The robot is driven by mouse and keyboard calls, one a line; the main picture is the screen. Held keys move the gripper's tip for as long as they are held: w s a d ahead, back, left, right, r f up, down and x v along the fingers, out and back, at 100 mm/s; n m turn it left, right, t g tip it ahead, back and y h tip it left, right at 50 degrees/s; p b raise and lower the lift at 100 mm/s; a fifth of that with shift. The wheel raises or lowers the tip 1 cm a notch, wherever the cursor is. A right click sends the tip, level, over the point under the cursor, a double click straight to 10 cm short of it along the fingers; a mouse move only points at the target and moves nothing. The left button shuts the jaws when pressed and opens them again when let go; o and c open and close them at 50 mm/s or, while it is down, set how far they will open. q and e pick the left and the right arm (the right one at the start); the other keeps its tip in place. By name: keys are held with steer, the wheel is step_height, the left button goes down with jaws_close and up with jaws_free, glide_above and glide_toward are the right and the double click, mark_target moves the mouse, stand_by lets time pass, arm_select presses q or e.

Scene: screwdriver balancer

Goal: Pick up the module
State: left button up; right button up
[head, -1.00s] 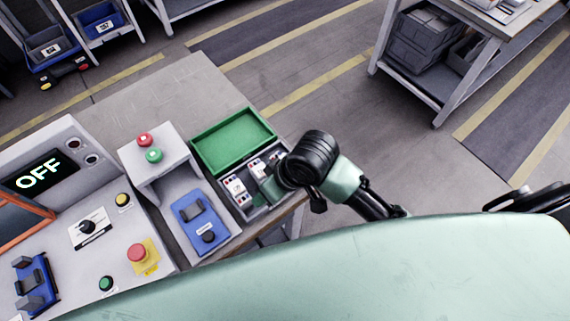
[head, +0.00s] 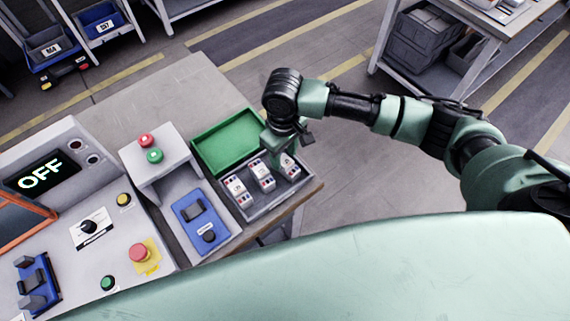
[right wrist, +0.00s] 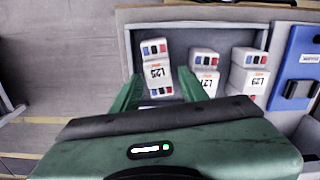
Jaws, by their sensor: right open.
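Three white modules with red and blue ends lie in a grey tray (head: 252,215) on the table: a left one (head: 238,191), a middle one (head: 262,175) and a right one (head: 289,166). My right gripper (head: 273,145) points down over the tray's far side, near the right module. In the right wrist view, its open fingers (right wrist: 160,92) stand on either side of the module labelled L25 (right wrist: 156,72), with nothing visibly gripped. The other two modules (right wrist: 204,72) (right wrist: 246,72) lie to the right there. My left gripper is not in view.
An empty green tray (head: 222,140) adjoins the grey tray at the back. A blue fixture (head: 203,220) and a grey stand with red and green buttons (head: 160,150) are to the left. A control panel reading OFF (head: 40,175) is further left. The table's back area is clear.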

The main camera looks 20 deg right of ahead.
mark_target(285, 160)
step_height(285, 160, down, 5)
steer(key=shift+d+r+p, duration=0.1)
steer(key=shift+d+p, duration=0.05)
steer(key=shift+p, duration=0.45)
jaws_close()
